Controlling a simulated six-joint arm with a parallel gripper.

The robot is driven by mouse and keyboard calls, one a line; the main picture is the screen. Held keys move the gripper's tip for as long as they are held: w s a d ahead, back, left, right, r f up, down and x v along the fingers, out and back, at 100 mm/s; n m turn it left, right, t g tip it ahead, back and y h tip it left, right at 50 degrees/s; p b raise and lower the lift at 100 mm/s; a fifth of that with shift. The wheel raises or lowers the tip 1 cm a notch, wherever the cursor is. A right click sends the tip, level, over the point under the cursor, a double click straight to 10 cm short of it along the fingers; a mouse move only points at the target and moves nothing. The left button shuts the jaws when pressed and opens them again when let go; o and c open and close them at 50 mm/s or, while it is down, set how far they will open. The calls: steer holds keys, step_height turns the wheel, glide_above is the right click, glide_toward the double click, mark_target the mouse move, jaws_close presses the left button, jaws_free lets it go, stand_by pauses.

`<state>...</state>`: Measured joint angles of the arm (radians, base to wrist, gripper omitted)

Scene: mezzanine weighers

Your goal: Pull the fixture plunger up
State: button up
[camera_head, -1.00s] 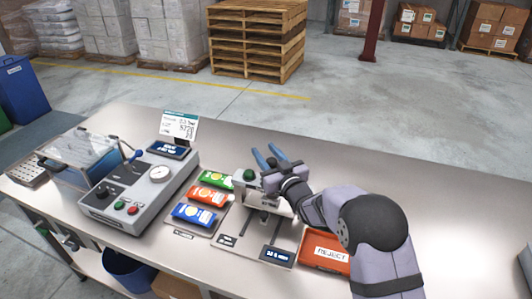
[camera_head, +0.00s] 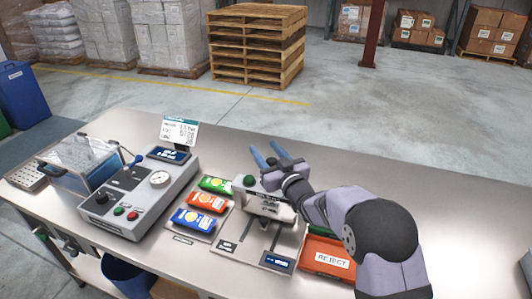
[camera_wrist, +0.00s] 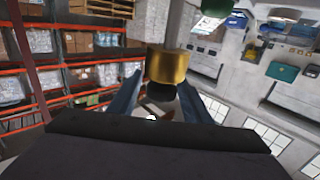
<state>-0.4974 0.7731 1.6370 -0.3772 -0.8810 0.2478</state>
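The weighing fixture (camera_head: 266,206) is a pale block on a flat plate, with a dark green knob (camera_head: 249,181) on its upper left. My gripper (camera_head: 268,155) has two blue fingers just above and behind the fixture, pointing away toward the far table edge. In the wrist view the fingers (camera_wrist: 165,105) are spread apart, one on each side of a brass cylinder (camera_wrist: 167,64) with a dark end. I cannot tell whether the fingers touch it, or whether it is the plunger. A green rounded thing (camera_wrist: 215,6) is cut off at the top there.
Green, orange and blue packets (camera_head: 206,202) lie left of the fixture. A grey control box (camera_head: 140,195) with buttons stands farther left. An orange REJECT tray (camera_head: 316,270) lies to the right, beside my arm.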

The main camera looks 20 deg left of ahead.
steer(key=shift+f, duration=0.15)
steer(key=b+v, duration=0.3)
steer(key=v, duration=0.4)
stand_by(0.3)
steer(key=shift+s+d, duration=0.1)
steer(key=shift+d, duration=0.05)
